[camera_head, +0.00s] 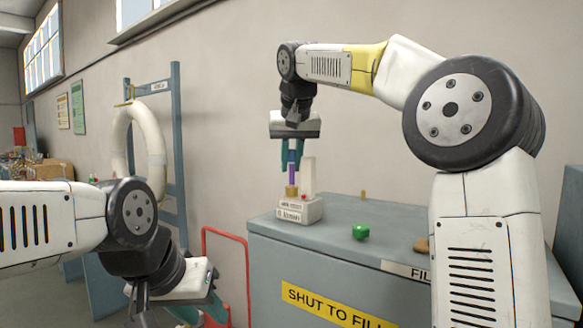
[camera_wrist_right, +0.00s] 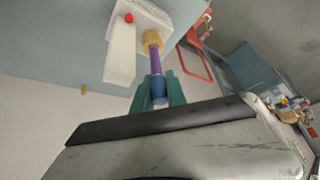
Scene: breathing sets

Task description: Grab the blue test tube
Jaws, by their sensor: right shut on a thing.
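My right gripper (camera_head: 292,158) points down over the workbench-like cabinet, its teal fingers shut on the blue upper part of the test tube (camera_head: 292,156). The tube stands upright, with a purple section below the blue and a gold-coloured piece (camera_head: 292,191) at its foot. In the right wrist view the blue part (camera_wrist_right: 158,88) sits between the teal fingers (camera_wrist_right: 158,95). The gold piece is at the white stand (camera_head: 288,213); whether the tube's foot is still in it cannot be told. My left gripper (camera_head: 200,310) hangs low at the left, partly cut off by the frame's lower edge.
The grey cabinet (camera_head: 340,262) carries the stand with a white upright block (camera_head: 308,175) and red button, a green faceted piece (camera_head: 360,231) and a small brown piece (camera_head: 421,245). A red rail (camera_head: 226,232) stands left of it. A white hose (camera_head: 113,150) hangs on a blue frame.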

